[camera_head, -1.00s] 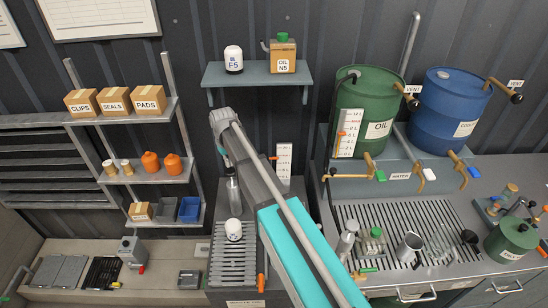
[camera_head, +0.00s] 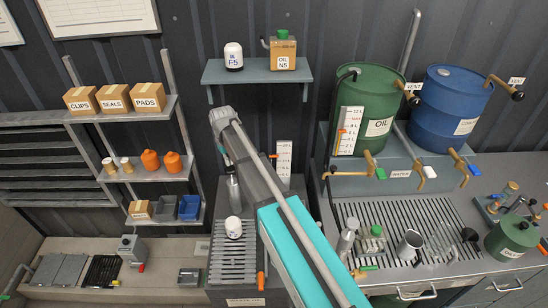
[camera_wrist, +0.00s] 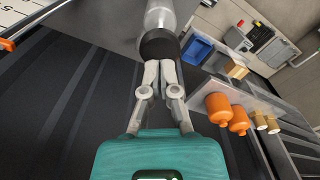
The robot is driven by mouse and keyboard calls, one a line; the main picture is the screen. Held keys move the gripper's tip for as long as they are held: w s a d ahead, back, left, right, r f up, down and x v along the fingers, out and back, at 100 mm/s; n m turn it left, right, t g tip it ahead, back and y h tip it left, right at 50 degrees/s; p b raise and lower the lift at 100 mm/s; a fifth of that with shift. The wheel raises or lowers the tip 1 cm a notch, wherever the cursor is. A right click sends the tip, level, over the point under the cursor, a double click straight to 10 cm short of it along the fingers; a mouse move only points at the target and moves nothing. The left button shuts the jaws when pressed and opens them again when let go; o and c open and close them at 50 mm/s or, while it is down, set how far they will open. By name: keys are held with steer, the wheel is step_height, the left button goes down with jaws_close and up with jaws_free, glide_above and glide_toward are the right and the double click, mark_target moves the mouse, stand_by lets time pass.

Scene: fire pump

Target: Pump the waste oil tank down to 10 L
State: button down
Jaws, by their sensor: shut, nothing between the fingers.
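The waste oil unit (camera_head: 255,292) stands at bottom centre, with a slatted drain grate (camera_head: 232,262) on top. A white scale gauge (camera_head: 284,160) with an orange marker stands behind it; part of a scale also shows at the left edge in the wrist view (camera_wrist: 12,12). A grey upright cylinder (camera_head: 233,190) with a dark top, apparently the pump, stands behind the grate. In the wrist view its black end (camera_wrist: 160,45) is just ahead of my gripper (camera_wrist: 160,66). My gripper is shut and empty, its tips at or very near that black end; contact is unclear.
A white filter (camera_head: 233,227) sits on the grate. Green oil (camera_head: 365,108) and blue (camera_head: 449,105) drums stand right, above taps and a sink grate. A shelf (camera_head: 258,74) hangs above. Left shelves hold boxes, orange bottles (camera_head: 150,161) and bins.

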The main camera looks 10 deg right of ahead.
mark_target(230, 169)
steer(key=shift+f+b, duration=3.05)
steer(key=shift+f, duration=0.1)
steer(key=shift+s+f+b, duration=0.1)
steer(key=shift+f+b, duration=0.3)
steer(key=shift+r, duration=0.1)
steer(key=shift+r+p, duration=3.7)
steer(key=shift+p, duration=0.1)
steer(key=shift+f+b, duration=0.4)
steer(key=shift+f, duration=0.05)
